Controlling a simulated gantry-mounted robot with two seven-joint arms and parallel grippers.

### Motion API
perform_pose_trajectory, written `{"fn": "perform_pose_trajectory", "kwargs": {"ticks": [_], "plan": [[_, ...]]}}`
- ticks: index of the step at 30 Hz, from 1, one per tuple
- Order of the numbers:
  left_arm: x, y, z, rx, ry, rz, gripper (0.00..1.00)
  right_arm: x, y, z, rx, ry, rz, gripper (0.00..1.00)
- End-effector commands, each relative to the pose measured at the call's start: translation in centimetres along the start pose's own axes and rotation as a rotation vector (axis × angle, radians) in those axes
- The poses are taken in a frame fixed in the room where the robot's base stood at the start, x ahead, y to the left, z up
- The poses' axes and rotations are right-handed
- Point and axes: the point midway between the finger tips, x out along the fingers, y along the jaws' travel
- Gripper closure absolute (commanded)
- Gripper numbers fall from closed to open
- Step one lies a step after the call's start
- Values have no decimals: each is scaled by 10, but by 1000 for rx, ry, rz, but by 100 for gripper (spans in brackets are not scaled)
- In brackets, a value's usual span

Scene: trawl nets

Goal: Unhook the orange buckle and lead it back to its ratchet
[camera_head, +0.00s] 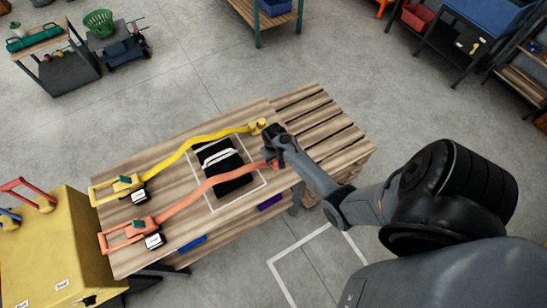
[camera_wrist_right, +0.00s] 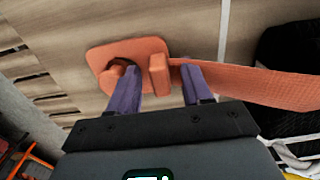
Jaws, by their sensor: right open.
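The orange buckle (camera_wrist_right: 157,75) shows in the right wrist view with an orange plate (camera_wrist_right: 100,55) and the orange strap (camera_wrist_right: 250,86) running right from it. In the head view the orange strap (camera_head: 205,187) crosses the wooden table to the orange ratchet (camera_head: 140,228) at the front left. My right gripper (camera_wrist_right: 160,86) is open, its purple fingers on either side of the raised orange block. I cannot tell whether they touch it. In the head view my right gripper (camera_head: 273,153) hides part of the buckle end. My left gripper is not in view.
A black load (camera_head: 228,178) with pale bands lies under the orange strap, inside a white outline on the table (camera_head: 125,165). A yellow strap (camera_head: 195,142) with its own buckle (camera_head: 258,127) and ratchet (camera_head: 122,186) runs behind. A yellow box (camera_head: 50,255) stands at left.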

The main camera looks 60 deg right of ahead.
Motion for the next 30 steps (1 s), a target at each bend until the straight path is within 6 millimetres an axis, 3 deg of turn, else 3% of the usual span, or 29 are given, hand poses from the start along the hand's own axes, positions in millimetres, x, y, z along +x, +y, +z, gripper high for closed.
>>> {"fn": "perform_pose_trajectory", "kwargs": {"ticks": [7, 17, 30], "plan": [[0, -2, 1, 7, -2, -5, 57, 0, 0, 0, 0, 0, 0, 51], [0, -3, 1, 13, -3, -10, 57, 0, 0, 0, 0, -1, 0, 100], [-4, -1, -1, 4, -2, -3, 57, 0, 5, 1, 1, -3, 1, 100]]}}
